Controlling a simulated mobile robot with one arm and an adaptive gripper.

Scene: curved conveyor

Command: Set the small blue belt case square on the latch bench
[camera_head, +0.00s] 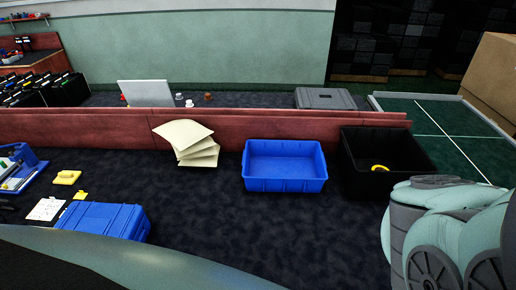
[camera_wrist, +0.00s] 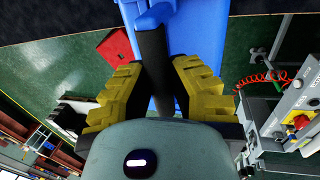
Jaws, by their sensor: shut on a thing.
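My gripper (camera_wrist: 158,80), with yellow ribbed pads, is shut on the dark handle (camera_wrist: 153,55) of a blue case (camera_wrist: 206,25) in the wrist view. The case extends past the fingertips to the top edge; much of it is hidden behind the handle and fingers or cut off. The head view does not show my gripper or this held case, only part of my arm at the lower right. Another closed blue case (camera_head: 108,218) lies on the dark surface at the lower left of the head view. I cannot tell which surface is the latch bench.
On the dark surface (camera_head: 235,225) stand an open blue bin (camera_head: 284,184), a black bin (camera_head: 365,183) with a yellow item, and stacked cream sheets (camera_head: 190,142). A low red wall (camera_head: 90,128) runs behind. In the wrist view, grey equipment (camera_wrist: 285,115) with a red coiled cable is at right.

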